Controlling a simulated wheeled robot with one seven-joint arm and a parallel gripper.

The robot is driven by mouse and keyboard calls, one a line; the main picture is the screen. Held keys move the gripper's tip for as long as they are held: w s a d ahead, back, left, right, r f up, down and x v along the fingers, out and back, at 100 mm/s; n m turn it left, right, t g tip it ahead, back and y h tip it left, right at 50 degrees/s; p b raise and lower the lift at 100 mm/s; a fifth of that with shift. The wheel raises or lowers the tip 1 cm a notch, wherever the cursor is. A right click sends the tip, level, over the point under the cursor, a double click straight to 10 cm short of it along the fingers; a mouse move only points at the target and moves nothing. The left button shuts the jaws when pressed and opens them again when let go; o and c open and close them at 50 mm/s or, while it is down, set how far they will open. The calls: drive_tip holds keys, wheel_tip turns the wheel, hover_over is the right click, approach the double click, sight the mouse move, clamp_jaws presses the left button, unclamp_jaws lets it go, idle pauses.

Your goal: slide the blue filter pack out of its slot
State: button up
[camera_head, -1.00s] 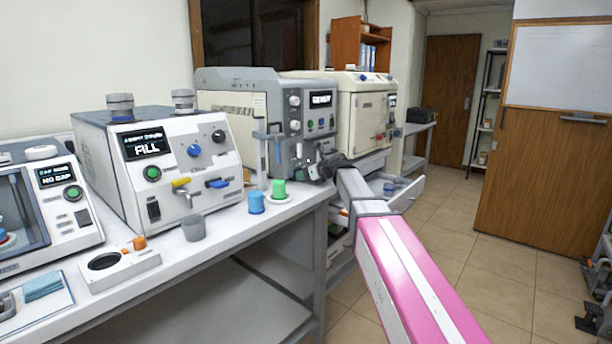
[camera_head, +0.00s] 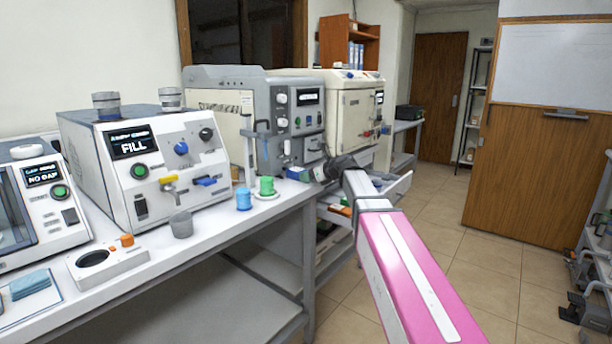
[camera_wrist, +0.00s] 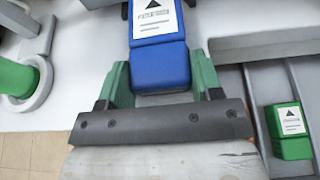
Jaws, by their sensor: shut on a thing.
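The blue filter pack (camera_wrist: 160,62) has a white label with a black triangle. In the wrist view it lies between the two green fingers of my gripper (camera_wrist: 158,78), which is shut on it. Its far end runs out of the top of that view, so whether any of it is still in a slot cannot be told there. In the head view a small blue patch of the pack (camera_head: 297,173) shows at the tip of my gripper (camera_head: 313,173), low in front of the grey machine (camera_head: 258,130).
A green pack (camera_wrist: 291,125) sits in a grey compartment at the right of the wrist view. A green cup (camera_head: 267,186) on a white ring and a blue cup (camera_head: 243,199) stand left of my gripper. An open drawer (camera_head: 398,187) is to its right.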

drive_tip(key=shift+s+d, duration=0.55)
drive_tip(key=shift+d, duration=0.15)
drive_tip(key=o, duration=1.1)
drive_tip(key=v, duration=1)
drive_tip(key=shift+s+d+r, duration=0.2)
drive_tip(key=shift+d, duration=0.1)
